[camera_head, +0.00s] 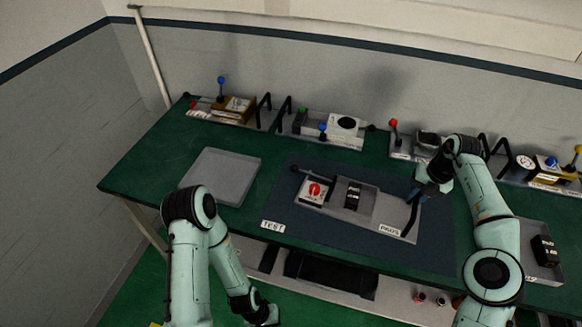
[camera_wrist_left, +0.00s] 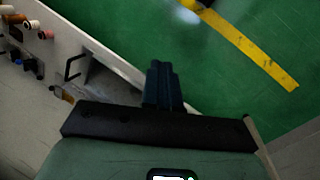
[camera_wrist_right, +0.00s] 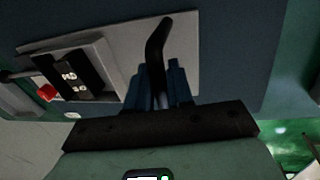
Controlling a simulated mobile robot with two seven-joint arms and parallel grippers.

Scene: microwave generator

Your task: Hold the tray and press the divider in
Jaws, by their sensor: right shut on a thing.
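The grey tray (camera_head: 403,215) lies on the dark blue mat in the middle of the bench, and it also shows in the right wrist view (camera_wrist_right: 120,45). It carries a white box with a red knob (camera_head: 314,190) and a black block (camera_head: 352,194), seated in a lighter frame. In the right wrist view the block (camera_wrist_right: 77,75) shows pale round fittings; no part is marked divider. My right gripper (camera_head: 424,186) is shut on the tray's black handle (camera_wrist_right: 156,55) at the tray's right end. My left gripper (camera_wrist_left: 163,85) is empty with fingers together, low before the bench.
An empty grey tray (camera_head: 222,176) lies left of the mat (camera_head: 433,240). Several other trays with modules and black handles line the back, including one with a white box (camera_head: 345,127). Another tray with a black block (camera_head: 545,250) is at the right. A shelf is below the bench.

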